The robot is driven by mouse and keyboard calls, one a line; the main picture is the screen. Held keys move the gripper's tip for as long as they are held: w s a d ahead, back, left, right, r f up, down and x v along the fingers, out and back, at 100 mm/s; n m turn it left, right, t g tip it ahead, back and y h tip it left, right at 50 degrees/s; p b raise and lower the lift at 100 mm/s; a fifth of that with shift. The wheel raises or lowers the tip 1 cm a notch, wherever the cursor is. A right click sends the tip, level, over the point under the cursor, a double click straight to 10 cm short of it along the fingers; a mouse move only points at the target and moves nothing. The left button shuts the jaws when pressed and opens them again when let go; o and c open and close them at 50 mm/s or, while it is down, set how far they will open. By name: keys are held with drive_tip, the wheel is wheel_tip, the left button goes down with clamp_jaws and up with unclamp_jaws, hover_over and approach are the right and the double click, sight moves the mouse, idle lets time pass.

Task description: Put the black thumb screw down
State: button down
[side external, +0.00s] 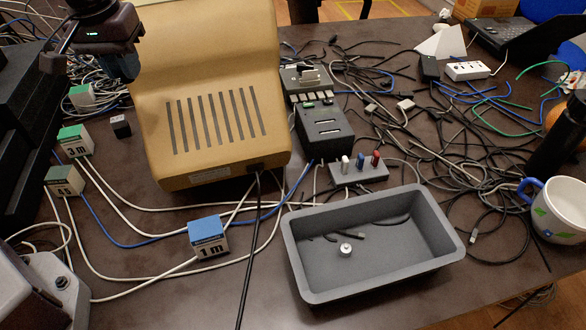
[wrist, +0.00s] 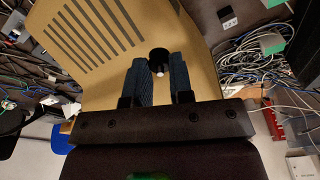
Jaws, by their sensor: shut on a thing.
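The black thumb screw (wrist: 158,62) shows in the wrist view between the tips of my two blue-grey fingers, with a small pale end facing the camera. My gripper (wrist: 159,72) is shut on it. In the side view my gripper (side external: 126,68) is at the upper left, raised beside the tan case. The thumb screw cannot be made out there.
A tan slotted case (side external: 215,60) stands close to my gripper. A grey tray (side external: 437,212) at front centre holds a small silver knob (side external: 346,249) and a cable end. Labelled blocks, including a blue-topped one (side external: 208,236), and many cables cover the table.

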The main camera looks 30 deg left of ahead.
drive_tip(key=s+d+m+g+h, duration=0.1)
drive_tip(key=s+d+m, duration=0.1)
drive_tip(key=d+m, duration=1)
drive_tip(key=s+d+m+h, duration=0.2)
drive_tip(key=d+m, duration=0.8)
drive_tip(key=d, duration=0.5)
drive_tip(key=m+g, duration=0.1)
drive_tip(key=m, duration=0.5)
hover_over(355, 270)
drive_tip(key=a, duration=0.1)
drive_tip(key=shift+y, duration=0.3)
drive_tip(key=f, duration=2)
drive_tip(key=shift+s, duration=0.2)
drive_tip(key=shift+w+d+f, duration=0.15)
drive_tip(key=shift+w+f, duration=0.05)
drive_tip(key=shift+w+d+f, duration=0.1)
drive_tip(key=shift+f, duration=1.6)
